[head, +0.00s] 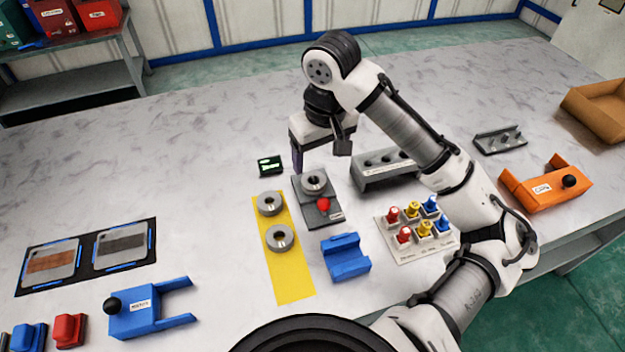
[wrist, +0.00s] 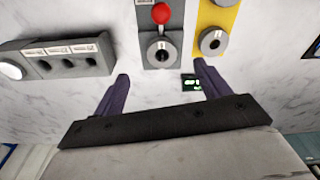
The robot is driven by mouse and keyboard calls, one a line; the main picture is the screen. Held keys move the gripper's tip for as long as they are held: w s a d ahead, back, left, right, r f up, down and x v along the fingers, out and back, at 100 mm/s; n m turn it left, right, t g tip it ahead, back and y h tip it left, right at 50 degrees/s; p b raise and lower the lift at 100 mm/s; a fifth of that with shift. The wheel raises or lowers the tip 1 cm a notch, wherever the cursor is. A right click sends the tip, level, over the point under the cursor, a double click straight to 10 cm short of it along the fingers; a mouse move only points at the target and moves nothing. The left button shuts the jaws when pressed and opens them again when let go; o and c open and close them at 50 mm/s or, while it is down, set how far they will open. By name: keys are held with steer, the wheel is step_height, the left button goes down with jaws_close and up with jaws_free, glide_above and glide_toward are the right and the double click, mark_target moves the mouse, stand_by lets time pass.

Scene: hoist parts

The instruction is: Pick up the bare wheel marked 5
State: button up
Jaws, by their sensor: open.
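Two bare grey wheels lie on the yellow strip (head: 291,283): a far wheel (head: 269,203) and a near wheel (head: 280,237). A third grey wheel (head: 314,181) sits on a dark grey fixture (head: 333,216) with a red ball knob. No mark 5 is readable on any wheel. My gripper (head: 298,160) is above the table, behind the fixture. In the wrist view my gripper (wrist: 160,88) is open and empty, its purple fingers apart. The fixture wheel (wrist: 161,51) lies ahead between the fingers, and one strip wheel (wrist: 212,41) is ahead of the right finger.
A small lit display (head: 270,165) stands left of my gripper. A grey block with holes (head: 388,170) is right of the fixture. A blue block (head: 345,257) and a tray of coloured knobs (head: 405,252) are nearer. The table left of the yellow strip is mostly clear.

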mark_target(314, 180)
steer(key=f, duration=0.3)
steer(key=shift+w+a+f, duration=0.15)
steer(key=shift+w+f, duration=0.05)
steer(key=shift+f, duration=0.1)
steer(key=shift+w+a+f+p, duration=0.15)
steer(key=shift+w+f, duration=0.1)
steer(key=shift+f, duration=0.6)
steer(key=shift+w+a+f+p, duration=0.1)
steer(key=shift+w+f+p, duration=0.1)
steer(key=shift+f, duration=0.7)
steer(key=shift+w+a+f+p, duration=0.15)
steer(key=shift+w+f, duration=0.1)
steer(key=shift+f, duration=0.6)
steer(key=c, duration=1.3)
steer(key=shift+o, duration=0.2)
steer(key=shift+r, duration=0.15)
